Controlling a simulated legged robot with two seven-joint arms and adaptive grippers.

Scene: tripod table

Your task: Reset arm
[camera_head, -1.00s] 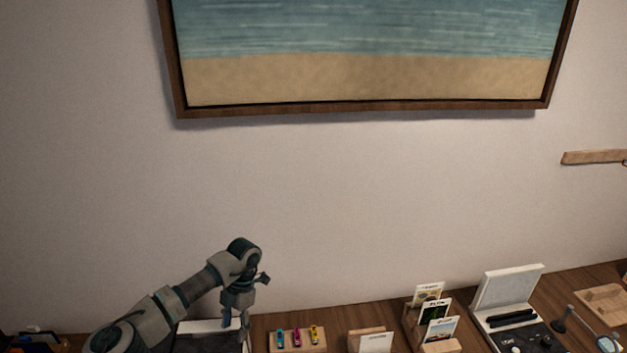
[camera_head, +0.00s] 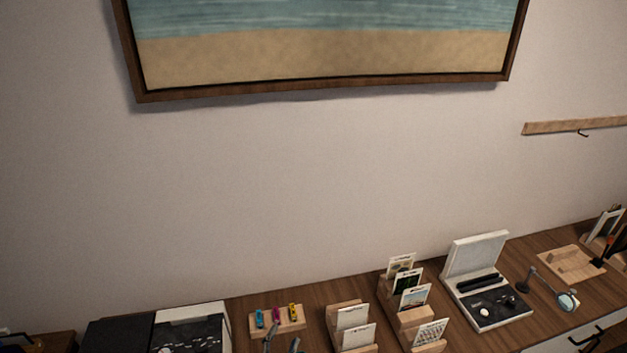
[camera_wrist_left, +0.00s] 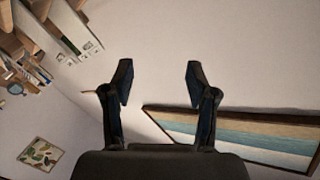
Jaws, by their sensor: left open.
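My left gripper (camera_head: 281,342) shows only as two dark fingertips at the bottom edge of the head view, in front of the wooden block with small coloured items (camera_head: 277,320). The rest of the left arm is out of that view. In the left wrist view the left gripper (camera_wrist_left: 158,84) is open, its two dark fingers wide apart with nothing between them. Behind the fingers is bare wall. My right gripper is in neither view.
Along the wooden table (camera_head: 375,281) stand card holders (camera_head: 406,313), an open white case (camera_head: 479,255), a round-headed stand (camera_head: 567,300) and a wooden tray (camera_head: 570,262). A black box (camera_head: 118,337) is at left. A framed beach picture (camera_head: 330,60) hangs above.

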